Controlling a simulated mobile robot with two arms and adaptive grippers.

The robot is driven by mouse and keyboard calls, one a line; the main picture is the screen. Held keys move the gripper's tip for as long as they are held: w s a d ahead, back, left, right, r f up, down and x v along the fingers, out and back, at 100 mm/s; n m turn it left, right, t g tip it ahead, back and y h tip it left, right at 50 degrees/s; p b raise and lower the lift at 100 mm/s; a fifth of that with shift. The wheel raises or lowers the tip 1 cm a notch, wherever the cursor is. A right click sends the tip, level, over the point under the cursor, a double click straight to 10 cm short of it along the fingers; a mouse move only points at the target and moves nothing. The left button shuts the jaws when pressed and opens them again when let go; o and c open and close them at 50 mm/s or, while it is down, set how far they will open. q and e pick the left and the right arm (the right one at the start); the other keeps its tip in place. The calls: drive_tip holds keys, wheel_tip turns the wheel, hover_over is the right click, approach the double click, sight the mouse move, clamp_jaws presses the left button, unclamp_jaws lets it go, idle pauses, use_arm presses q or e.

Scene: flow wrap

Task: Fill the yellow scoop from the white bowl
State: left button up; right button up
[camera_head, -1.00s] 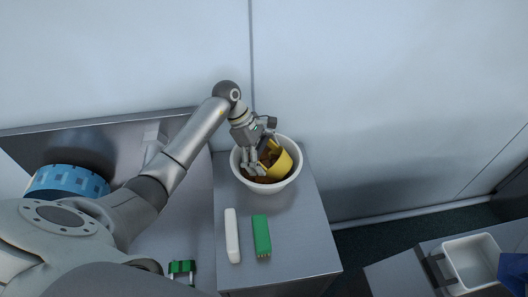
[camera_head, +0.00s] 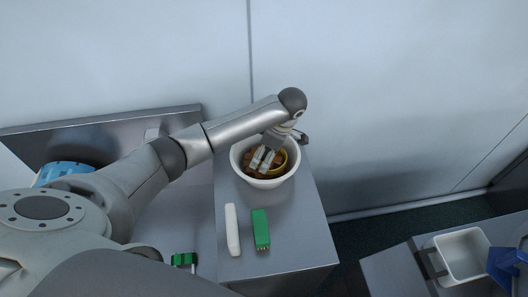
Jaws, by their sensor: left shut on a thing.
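The white bowl (camera_head: 242,172) stands on the grey cabinet top and holds brown pieces (camera_head: 251,158). The yellow scoop (camera_head: 281,168) is inside the bowl, low among the brown pieces; only part of its rim and inside shows. My left gripper (camera_head: 262,161) reaches down into the bowl from the upper right and is shut on the scoop. The exact grip on the scoop is partly hidden by the fingers. My right gripper is not clearly in view.
A white block (camera_head: 232,230) and a green block (camera_head: 261,229) lie on the cabinet (camera_head: 295,232) in front of the bowl. A wall (camera_head: 390,90) rises close behind. A white bin (camera_head: 463,256) stands at lower right. A blue round object (camera_head: 63,172) is at left.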

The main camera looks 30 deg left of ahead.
use_arm(q)
wheel_tip(320, 180, up, 2)
drive_tip(key=shift+r+p, duration=0.2)
drive_tip(key=shift+p, duration=0.3)
drive_tip(key=shift+c, duration=1.3)
drive_tip(key=shift+y, duration=0.4)
wheel_tip(320, 180, up, 6)
drive_tip(key=p, duration=0.4)
drive_tip(key=shift+r+p, duration=0.9)
drive_tip(key=shift+r, duration=0.7)
drive_tip(key=shift+d, duration=0.1)
